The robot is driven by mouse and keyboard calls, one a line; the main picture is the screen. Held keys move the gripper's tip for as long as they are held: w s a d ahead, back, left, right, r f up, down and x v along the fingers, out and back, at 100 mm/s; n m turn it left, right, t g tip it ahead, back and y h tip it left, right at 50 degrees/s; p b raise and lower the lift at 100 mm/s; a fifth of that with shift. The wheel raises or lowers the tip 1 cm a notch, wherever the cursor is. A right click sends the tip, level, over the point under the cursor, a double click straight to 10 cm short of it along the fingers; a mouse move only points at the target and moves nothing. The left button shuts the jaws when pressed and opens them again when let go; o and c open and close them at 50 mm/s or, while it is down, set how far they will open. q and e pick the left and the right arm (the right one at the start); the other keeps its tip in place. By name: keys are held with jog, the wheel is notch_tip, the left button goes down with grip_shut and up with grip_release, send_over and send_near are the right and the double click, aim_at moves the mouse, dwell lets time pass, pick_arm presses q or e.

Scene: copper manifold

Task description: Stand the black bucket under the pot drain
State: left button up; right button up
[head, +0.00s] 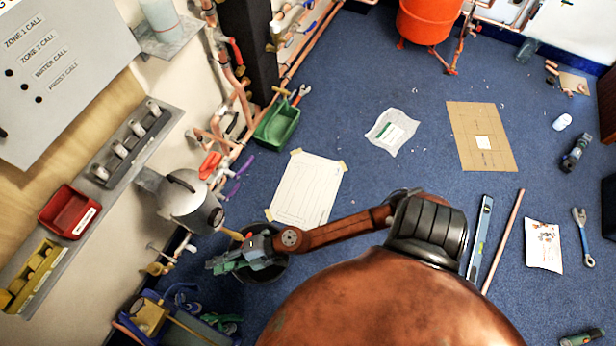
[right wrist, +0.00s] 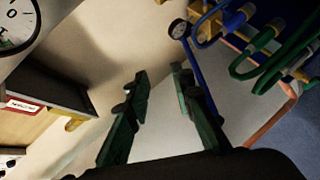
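The black bucket (head: 284,268) stands on the blue floor in the head view, with its upper side largely hidden under my right gripper. The grey metal pot (head: 185,203) is mounted by the wall, up and left of the bucket. A short copper-coloured piece (head: 232,234), seemingly its drain, shows between pot and bucket. My right gripper (head: 222,263) overlaps the bucket in the head view, its green fingers pointing left. In the right wrist view its fingers (right wrist: 160,95) are apart with nothing between them. The bucket does not clearly show there. My left gripper is out of view.
Copper pipes and valves (head: 235,90) run along the wall. A green bin (head: 277,126) and a white sheet (head: 306,188) lie on the floor.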

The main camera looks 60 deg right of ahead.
jog(key=d+r+m+t+h, duration=0.2)
jog(key=d+m+h, duration=0.1)
jog(key=d+m, duration=0.3)
jog(key=s+d+f+m+g+h, duration=0.25)
jog(key=s+d+m+h, duration=0.2)
jog(key=d, duration=0.35)
jog(key=s+d+f+m+g+h, duration=0.1)
jog(key=s+d+f+m+h, duration=0.3)
jog(key=s+d+m, duration=0.3)
jog(key=s+f+m+g+y, duration=0.1)
jog(key=s+g, duration=0.3)
jog(key=s, duration=0.9)
jog(key=s+d+f+m+g+y, duration=0.1)
jog(key=s+m+g, duration=0.2)
jog(key=s, duration=1)
jog(key=shift+f+g+y, duration=0.35)
jog(key=shift+f+g, duration=0.05)
jog(key=shift+g, duration=0.85)
